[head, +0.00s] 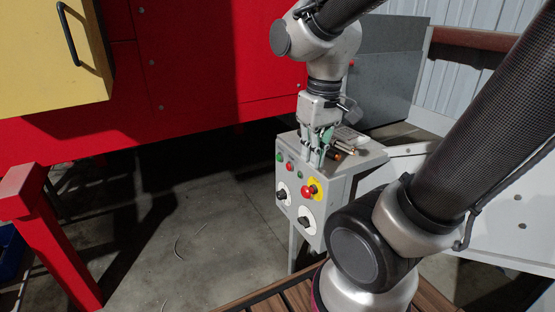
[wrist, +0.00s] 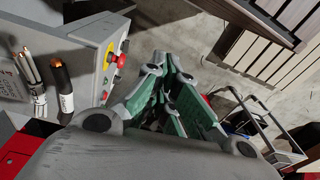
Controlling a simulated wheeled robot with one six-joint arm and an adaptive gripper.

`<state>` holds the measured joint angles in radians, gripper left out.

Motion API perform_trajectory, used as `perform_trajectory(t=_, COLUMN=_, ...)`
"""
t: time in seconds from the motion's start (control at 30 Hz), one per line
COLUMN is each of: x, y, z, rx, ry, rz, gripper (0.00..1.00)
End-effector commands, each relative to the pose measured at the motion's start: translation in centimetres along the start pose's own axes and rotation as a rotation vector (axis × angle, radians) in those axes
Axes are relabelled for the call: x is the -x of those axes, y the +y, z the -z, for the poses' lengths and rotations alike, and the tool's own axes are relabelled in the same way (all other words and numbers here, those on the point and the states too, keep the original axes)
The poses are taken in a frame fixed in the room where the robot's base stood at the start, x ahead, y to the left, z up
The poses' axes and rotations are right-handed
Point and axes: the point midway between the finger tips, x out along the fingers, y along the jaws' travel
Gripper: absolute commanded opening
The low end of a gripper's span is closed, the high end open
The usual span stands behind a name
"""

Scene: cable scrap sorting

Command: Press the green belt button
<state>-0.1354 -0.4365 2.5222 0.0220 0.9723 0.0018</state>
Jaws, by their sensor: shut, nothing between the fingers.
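The grey control box (head: 343,186) stands right of centre in the head view. A small green button (head: 279,156) is at the upper left of its front panel, with a small red button (head: 290,167) beside it. My gripper (head: 313,163) points down at the upper part of the box, right of the green button in the picture. Its green-padded fingers also show in the wrist view (wrist: 170,75), closed together and empty. They overlap the box in the head view, so I cannot tell whether they touch it. The wrist view does not show the green button clearly.
A red mushroom button (head: 307,191) on yellow and black knobs (head: 281,193) (head: 304,222) are lower on the panel. Cable pieces (wrist: 62,88) lie on the box top. A red machine (head: 190,60) stands behind. The concrete floor (head: 215,225) left of the box is mostly clear.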

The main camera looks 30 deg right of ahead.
Motion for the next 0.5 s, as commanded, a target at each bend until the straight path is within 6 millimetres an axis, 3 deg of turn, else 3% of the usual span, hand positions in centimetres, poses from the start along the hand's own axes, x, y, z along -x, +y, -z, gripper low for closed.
perform_trajectory(t=0.2, x=-5.7, y=-4.2, z=4.3, rx=0.008, ry=-0.122, rz=0.074, gripper=0.0)
perform_trajectory(t=0.5, x=-16.0, y=-11.1, z=12.2, rx=-0.139, ry=-0.078, rz=0.159, gripper=0.0)
